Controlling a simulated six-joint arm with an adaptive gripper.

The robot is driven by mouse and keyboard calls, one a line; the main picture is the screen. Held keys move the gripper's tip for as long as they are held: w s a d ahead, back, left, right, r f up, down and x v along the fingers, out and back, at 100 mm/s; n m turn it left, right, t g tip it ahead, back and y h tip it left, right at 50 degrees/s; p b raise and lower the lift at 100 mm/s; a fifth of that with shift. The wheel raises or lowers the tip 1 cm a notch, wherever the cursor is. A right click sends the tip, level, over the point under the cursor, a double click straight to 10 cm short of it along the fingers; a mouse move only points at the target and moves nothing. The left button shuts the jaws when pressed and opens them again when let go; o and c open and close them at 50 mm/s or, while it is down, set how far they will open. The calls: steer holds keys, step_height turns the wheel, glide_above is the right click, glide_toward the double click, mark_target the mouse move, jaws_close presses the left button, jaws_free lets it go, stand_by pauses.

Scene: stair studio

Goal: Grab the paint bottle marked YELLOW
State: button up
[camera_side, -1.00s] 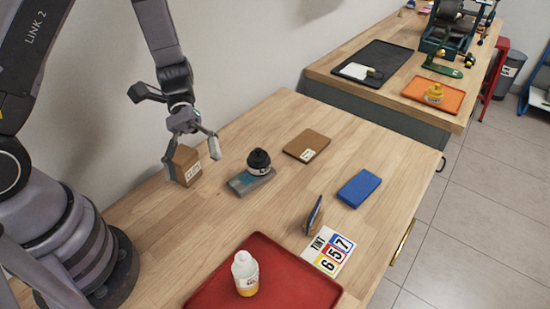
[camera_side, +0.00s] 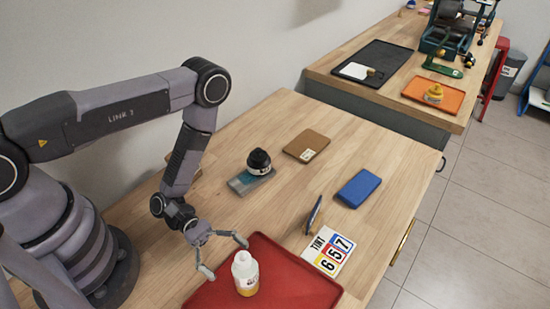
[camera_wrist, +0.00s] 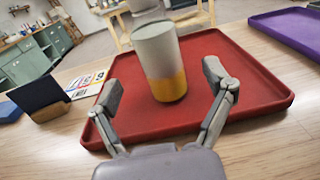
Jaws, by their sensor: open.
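A white bottle with a yellow lower part (camera_side: 246,274) stands upright on the red tray (camera_side: 305,282) at the front of the table. It also shows in the wrist view (camera_wrist: 160,62), ahead of and between my fingers; its label cannot be read. My gripper (camera_side: 223,256) is open and empty, low at the tray's left edge, with its fingers spread toward the bottle. In the wrist view my gripper (camera_wrist: 162,95) has one finger on each side, apart from the bottle.
A brown pad (camera_side: 307,146), a blue block (camera_side: 359,188) and a tint card (camera_side: 329,250) lie on the table. A small upright panel (camera_side: 314,215) stands near the tray. A purple tray (camera_wrist: 290,28) shows in the wrist view.

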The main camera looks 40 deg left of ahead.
mark_target(245, 274)
steer(key=d, duration=0.5)
steer(key=shift+s, duration=0.1)
steer(key=c, duration=1.3)
